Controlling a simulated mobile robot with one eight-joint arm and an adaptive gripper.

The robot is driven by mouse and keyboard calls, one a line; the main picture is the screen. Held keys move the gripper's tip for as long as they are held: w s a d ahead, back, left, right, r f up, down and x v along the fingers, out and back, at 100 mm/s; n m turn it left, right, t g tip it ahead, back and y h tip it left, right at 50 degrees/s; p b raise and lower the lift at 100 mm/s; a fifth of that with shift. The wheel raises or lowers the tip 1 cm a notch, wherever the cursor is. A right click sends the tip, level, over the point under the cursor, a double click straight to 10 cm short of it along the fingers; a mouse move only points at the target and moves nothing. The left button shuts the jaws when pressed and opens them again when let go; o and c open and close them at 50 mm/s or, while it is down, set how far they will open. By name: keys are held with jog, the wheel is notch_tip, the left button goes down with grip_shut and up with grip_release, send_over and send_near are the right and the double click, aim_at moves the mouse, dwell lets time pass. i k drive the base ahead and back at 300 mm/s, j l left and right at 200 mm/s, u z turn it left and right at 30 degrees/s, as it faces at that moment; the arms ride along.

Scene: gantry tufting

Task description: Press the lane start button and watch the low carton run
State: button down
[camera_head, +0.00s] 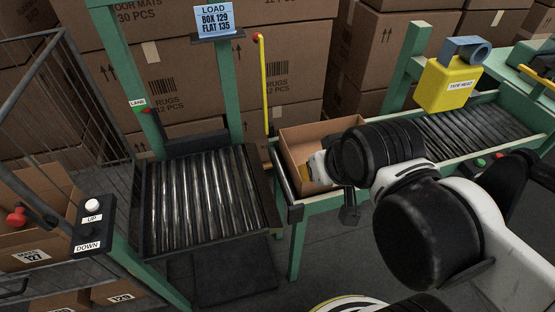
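An open brown carton (312,131) stands at the left end of the green-framed roller lane (475,130). My black and white arm crosses in front of it and hides its right part. A green button (480,162) and a red button (499,155) sit on the lane's near side rail, right of my arm. A dark shape stands close to them; I cannot tell whether it touches them. My gripper's fingers cannot be made out clearly, so whether they are open or shut does not show. A yellow tape head (448,84) hangs over the lane.
A roller lift bed (205,200) stands left of the lane, under a blue load sign (215,19). An UP/DOWN button box (90,225) is at the left, beside a wire cage (60,110). Stacked cartons (180,80) fill the back. Some floor (335,250) is clear.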

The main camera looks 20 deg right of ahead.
aim_at(480, 162)
jog(key=z, duration=2.1)
